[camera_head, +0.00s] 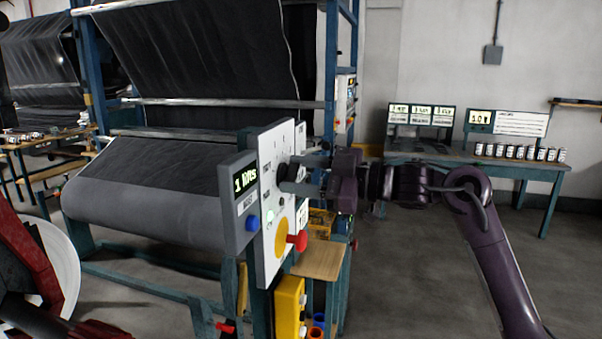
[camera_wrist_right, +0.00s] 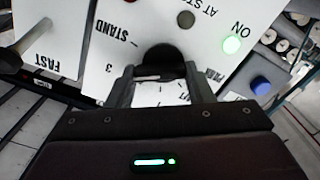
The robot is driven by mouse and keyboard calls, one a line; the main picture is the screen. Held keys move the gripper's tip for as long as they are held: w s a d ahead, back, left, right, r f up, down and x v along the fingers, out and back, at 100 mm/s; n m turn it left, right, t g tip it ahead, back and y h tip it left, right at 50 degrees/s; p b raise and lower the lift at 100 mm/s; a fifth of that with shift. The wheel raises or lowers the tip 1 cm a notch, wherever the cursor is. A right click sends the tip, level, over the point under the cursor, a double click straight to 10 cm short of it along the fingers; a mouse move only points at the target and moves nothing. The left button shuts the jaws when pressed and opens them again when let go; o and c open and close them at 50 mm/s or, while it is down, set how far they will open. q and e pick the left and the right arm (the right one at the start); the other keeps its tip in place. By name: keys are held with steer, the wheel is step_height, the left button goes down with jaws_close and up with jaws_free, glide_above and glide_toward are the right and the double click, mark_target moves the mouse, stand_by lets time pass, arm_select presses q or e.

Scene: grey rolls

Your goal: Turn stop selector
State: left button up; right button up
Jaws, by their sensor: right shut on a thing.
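The white control panel (camera_head: 264,222) stands upright in front of the fabric machine in the head view. Its black selector knob (camera_wrist_right: 163,55) shows in the right wrist view, with the printed words "STAND" and "AT ST..." near it. My right gripper (camera_head: 291,174) reaches the panel from the right. Its two fingers are shut on the knob, one on each side, and hide part of the knob and its lettering. The panel's side display (camera_head: 245,179) is lit and seems to read "1 Kits". Only red parts of my left arm show at the lower left; its gripper is not seen.
A red knob (camera_head: 298,240) sticks out low on the panel, beside a yellow disc (camera_head: 281,238). A blue button (camera_head: 252,223) is under the display. A green light (camera_wrist_right: 231,45) glows by "ON". A bench (camera_head: 480,162) with displays stands behind; floor right is clear.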

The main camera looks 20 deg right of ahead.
steer(key=o, duration=1)
steer(key=shift+c, duration=0.2)
steer(key=b+v, duration=0.3)
steer(key=v, duration=0.4)
steer(key=shift+s+d+b, duration=0.25)
steer(key=shift+d+b, duration=0.1)
steer(key=shift+b, duration=0.05)
